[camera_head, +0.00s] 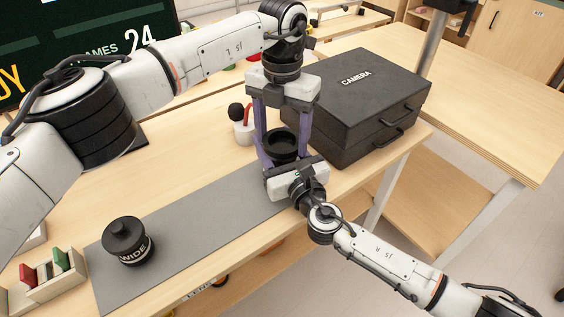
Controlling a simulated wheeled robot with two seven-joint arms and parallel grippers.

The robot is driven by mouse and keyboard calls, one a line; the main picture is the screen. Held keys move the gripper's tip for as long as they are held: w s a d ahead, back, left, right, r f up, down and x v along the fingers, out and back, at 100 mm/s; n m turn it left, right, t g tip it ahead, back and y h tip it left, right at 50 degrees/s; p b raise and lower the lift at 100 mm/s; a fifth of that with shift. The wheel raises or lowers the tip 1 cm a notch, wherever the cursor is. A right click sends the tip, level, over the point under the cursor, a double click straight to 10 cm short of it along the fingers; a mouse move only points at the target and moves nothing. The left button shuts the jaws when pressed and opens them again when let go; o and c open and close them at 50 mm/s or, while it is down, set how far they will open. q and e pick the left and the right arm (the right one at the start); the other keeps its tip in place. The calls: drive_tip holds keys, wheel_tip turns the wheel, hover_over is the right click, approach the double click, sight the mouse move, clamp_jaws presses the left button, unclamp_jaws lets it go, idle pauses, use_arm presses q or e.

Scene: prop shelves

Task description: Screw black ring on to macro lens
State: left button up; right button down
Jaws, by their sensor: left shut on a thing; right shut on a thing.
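A black ring (281,137) shows as a round, open-topped dark rim between the purple fingers. The macro lens (281,153) appears as the dark body just under it, mostly hidden by the fingers. The two line up, but I cannot tell whether they touch or are threaded together. My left gripper (281,128) reaches down from above and is shut on the ring. My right gripper (284,155) comes from the lower right and is shut on the lens. Both are over the far right end of the grey mat.
A black camera case (345,105) stands close on the right. A black WIDE lens (128,242) stands on the grey mat (190,215). A wooden rack (45,275) is at the lower left.

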use_arm(q)
drive_tip(key=o, duration=1.1)
drive_tip(key=shift+o, duration=0.2)
drive_tip(key=shift+r, duration=0.1)
drive_tip(key=shift+r, duration=2.2)
drive_tip(key=shift+c, duration=0.4)
wheel_tip(320, 180, up, 4)
drive_tip(key=n, duration=0.3)
drive_tip(key=shift+f, duration=0.25)
